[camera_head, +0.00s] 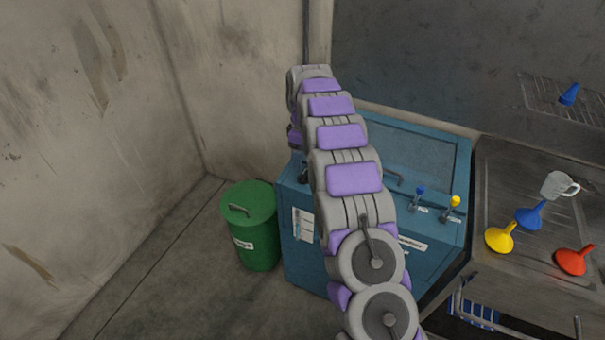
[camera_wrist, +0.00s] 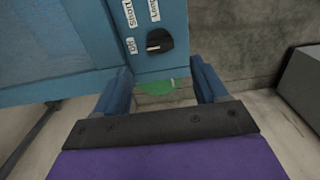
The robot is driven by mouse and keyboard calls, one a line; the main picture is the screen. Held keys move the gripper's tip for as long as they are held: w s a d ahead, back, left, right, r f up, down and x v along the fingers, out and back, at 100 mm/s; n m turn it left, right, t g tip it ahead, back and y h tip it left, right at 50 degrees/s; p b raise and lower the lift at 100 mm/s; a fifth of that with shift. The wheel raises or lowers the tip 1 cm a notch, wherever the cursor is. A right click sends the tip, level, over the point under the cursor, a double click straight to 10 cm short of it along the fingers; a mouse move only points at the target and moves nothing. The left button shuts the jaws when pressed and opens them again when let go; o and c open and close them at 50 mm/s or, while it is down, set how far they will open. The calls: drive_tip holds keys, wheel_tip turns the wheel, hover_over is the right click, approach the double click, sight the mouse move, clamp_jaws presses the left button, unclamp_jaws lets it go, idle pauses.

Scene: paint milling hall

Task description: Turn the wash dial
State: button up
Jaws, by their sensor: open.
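The wash dial (camera_wrist: 159,41) is a round black knob with a pale pointer bar, on a blue panel at the top middle of the wrist view. White labels reading "Off" (camera_wrist: 131,46), "Short" (camera_wrist: 129,14) and apparently "Long" (camera_wrist: 153,10) sit around it. My gripper (camera_wrist: 160,70) is open and empty, its two blue fingers apart. The dial appears just beyond the fingertips, between their lines, with no contact visible. In the head view the blue wash cabinet (camera_head: 303,262) stands behind my arm, which hides the gripper; I cannot make out the dial there.
A green lidded bin (camera_head: 250,235) stands left of the cabinet; green also shows between my fingers in the wrist view. Blue (camera_head: 420,192) and yellow (camera_head: 454,205) taps are on the cabinet. Funnels and a clear jug (camera_head: 558,185) occupy the metal counter (camera_head: 520,280). Floor at left is clear.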

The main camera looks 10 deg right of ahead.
sight(303, 174)
wheel_tip(303, 174, down, 8)
drive_tip(key=shift+f+b, duration=0.25)
drive_tip(key=shift+b, duration=0.3)
drive_tip(key=shift+c, duration=0.3)
drive_tip(key=c, duration=1)
drive_tip(key=shift+r+m+p, duration=0.1)
drive_tip(key=shift+m+p, duration=0.3)
drive_tip(key=m+p, duration=0.2)
drive_tip(key=shift+r+m, duration=0.1)
drive_tip(key=shift+m, duration=0.3)
drive_tip(key=m+p, duration=0.3)
drive_tip(key=m, duration=0.2)
